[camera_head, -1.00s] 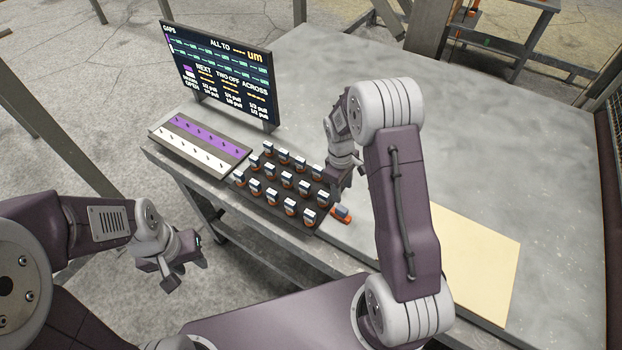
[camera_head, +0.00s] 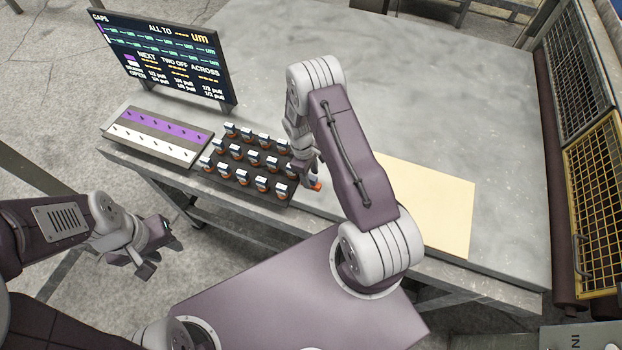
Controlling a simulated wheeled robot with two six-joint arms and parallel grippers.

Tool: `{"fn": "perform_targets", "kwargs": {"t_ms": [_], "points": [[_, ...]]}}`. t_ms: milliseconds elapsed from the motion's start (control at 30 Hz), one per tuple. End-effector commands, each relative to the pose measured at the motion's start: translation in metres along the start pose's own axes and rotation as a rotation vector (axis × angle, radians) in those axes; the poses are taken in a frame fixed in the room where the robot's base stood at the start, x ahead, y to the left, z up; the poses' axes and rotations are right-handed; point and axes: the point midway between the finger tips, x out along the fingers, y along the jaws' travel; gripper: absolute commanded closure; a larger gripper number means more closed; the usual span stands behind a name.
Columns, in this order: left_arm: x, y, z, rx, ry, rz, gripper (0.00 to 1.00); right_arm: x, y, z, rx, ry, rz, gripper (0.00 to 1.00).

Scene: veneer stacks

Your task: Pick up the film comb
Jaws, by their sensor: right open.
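A small orange and dark piece (camera_head: 315,184) lies on the table just right of the dark tray; I cannot tell for sure that it is the film comb. My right gripper (camera_head: 307,172) is open, fingers down, right above or beside this piece and partly hiding it. I cannot tell whether it touches. The dark tray (camera_head: 232,183) holds rows of several upright pieces with orange bases and white and blue tops. My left gripper (camera_head: 160,258) looks open and empty, off the table's front edge at the lower left.
A screen (camera_head: 165,55) stands at the back left. A board with a purple and a white strip (camera_head: 150,141) lies left of the tray. A cream sheet (camera_head: 425,205) lies to the right. The grey table's (camera_head: 430,110) back and right are clear. Yellow-framed mesh panels (camera_head: 590,170) stand at the right.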

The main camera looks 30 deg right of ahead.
Motion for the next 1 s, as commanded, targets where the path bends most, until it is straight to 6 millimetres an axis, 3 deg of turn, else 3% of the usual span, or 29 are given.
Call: {"fn": "perform_targets", "kwargs": {"t_ms": [133,367,500,533,867,1000], "points": [[-0.006,0.0,-0.001,0.0,0.0,0.0,0.64,0.017,0.0,0.001,0.001,0.0,0.0,0.53],[-0.005,0.0,-0.001,0.0,0.0,0.0,0.64,0.019,0.0,0.0,0.001,0.001,0.001,0.55],[-0.005,0.0,-0.001,0.0,0.0,0.0,0.64,0.019,0.0,0.0,0.001,0.001,0.001,0.94],[-0.005,0.0,-0.001,0.0,0.0,0.0,0.64,0.019,0.0,0.0,0.001,0.001,0.001,1.0],[-0.004,0.0,0.0,0.0,0.0,0.0,0.64,0.018,0.001,0.0,0.002,0.001,0.002,1.0],[0.0,0.0,0.0,0.0,0.0,0.0,0.64,0.008,0.001,0.001,0.002,0.002,0.002,1.0]]}}
